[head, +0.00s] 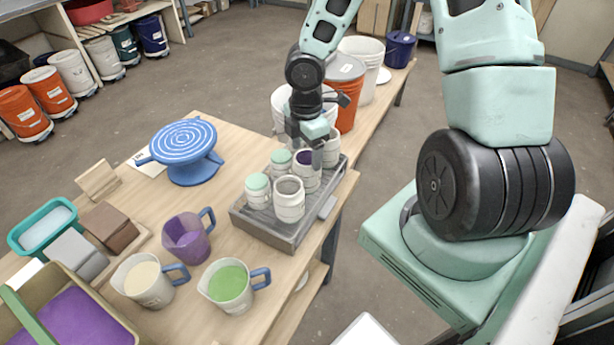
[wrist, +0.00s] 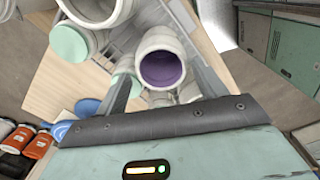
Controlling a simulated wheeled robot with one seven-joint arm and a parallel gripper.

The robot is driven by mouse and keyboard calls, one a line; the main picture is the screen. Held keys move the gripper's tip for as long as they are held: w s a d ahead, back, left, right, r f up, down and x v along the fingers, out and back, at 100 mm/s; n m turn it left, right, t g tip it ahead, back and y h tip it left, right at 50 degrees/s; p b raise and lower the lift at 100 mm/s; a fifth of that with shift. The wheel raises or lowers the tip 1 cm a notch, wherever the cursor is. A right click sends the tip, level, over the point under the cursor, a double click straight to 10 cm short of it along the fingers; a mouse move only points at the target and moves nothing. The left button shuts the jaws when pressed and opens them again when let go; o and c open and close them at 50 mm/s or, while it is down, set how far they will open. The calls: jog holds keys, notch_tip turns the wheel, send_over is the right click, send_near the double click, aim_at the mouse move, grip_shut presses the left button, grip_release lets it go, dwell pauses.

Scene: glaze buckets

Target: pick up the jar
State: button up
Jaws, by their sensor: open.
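Several white jars stand in a grey tray (head: 270,233) at the table's right edge. A jar with a dark purple inside (head: 306,180) stands toward the tray's back; it also shows in the wrist view (wrist: 163,66). Nearer are an open pale jar (head: 289,202) and a mint-lidded jar (head: 257,190). Another mint-lidded jar (head: 281,161) stands behind, and a jar (head: 332,150) stands at the back right. My gripper (head: 306,148) is open above the purple-inside jar. In the wrist view that jar's mouth lies between the fingers; contact cannot be told.
A blue turntable (head: 186,150) stands left of the tray. A purple pitcher (head: 186,238), a cream-filled pitcher (head: 148,282) and a green-filled pitcher (head: 228,287) stand in front. An orange bucket (head: 345,95) and white buckets are behind my gripper. Neighbouring jars stand close around it.

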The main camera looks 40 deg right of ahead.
notch_tip(320, 180, down, 5)
jog(key=shift+s+f+b, duration=0.1)
jog(key=shift+f+b, duration=0.05)
jog(key=shift+b, duration=0.5)
jog(key=c, duration=0.9)
